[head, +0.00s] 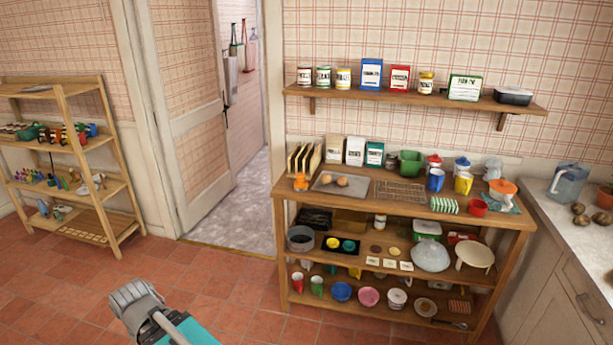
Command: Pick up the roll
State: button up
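Small brown, rounded pieces that look like bread rolls (342,181) lie on a grey baking tray (359,186). The tray is on the top of the wooden shelf unit (390,209), left of centre. They are small in view, so I cannot be sure of their exact kind. My gripper (128,300) is at the bottom left, above the tiled floor and well apart from the shelf unit. Its grey fingers are seen from behind and above, and their opening is not clear. I see nothing held in it.
A wire cooling rack (401,192) is right of the tray, and a wooden rack with upright boards (304,160) is left. A green pot (411,163) stands behind. A wall shelf (416,97) hangs above. The tiled floor (215,290) before the unit is clear.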

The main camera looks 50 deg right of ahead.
aim_at(326, 178)
jog(key=z, duration=0.05)
jog(key=i, duration=3)
jog(key=z, duration=2.5)
